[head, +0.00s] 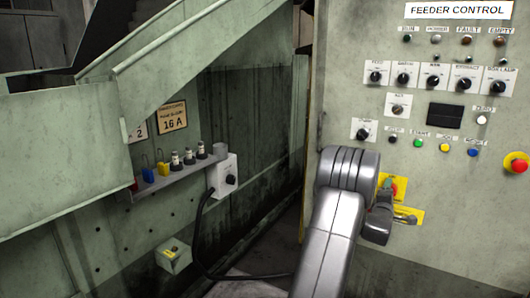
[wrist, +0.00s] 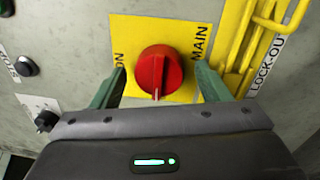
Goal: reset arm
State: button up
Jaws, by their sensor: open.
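My arm reaches up to the feeder control panel (head: 455,175) in the head view. My gripper (wrist: 158,82) is open in the wrist view, with one green finger on each side of a red rotary knob (wrist: 158,72). The knob sits on a yellow plate (wrist: 125,35) marked MAIN and ON. In the head view my arm and gripper (head: 388,205) hide most of that knob and plate.
A yellow lock-out bracket (wrist: 262,25) stands close to the right finger. A small black knob (wrist: 46,120) is at the lower left. A red emergency button (head: 517,163) is at the panel's right. A shelf (head: 150,188) with fuses and padlocks is left.

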jog(key=p+v, duration=0.2)
jog(key=v, duration=1.1)
jog(key=w+d+r+m+g+h+p, duration=0.1)
jog(key=w+d+m+p, duration=0.5)
jog(key=w+m+p, duration=0.5)
jog(key=shift+w+d+m+g+p, duration=0.25)
jog(key=shift+m+p, duration=0.5)
jog(key=shift+m, duration=2.95)
jog(key=shift+a, duration=0.15)
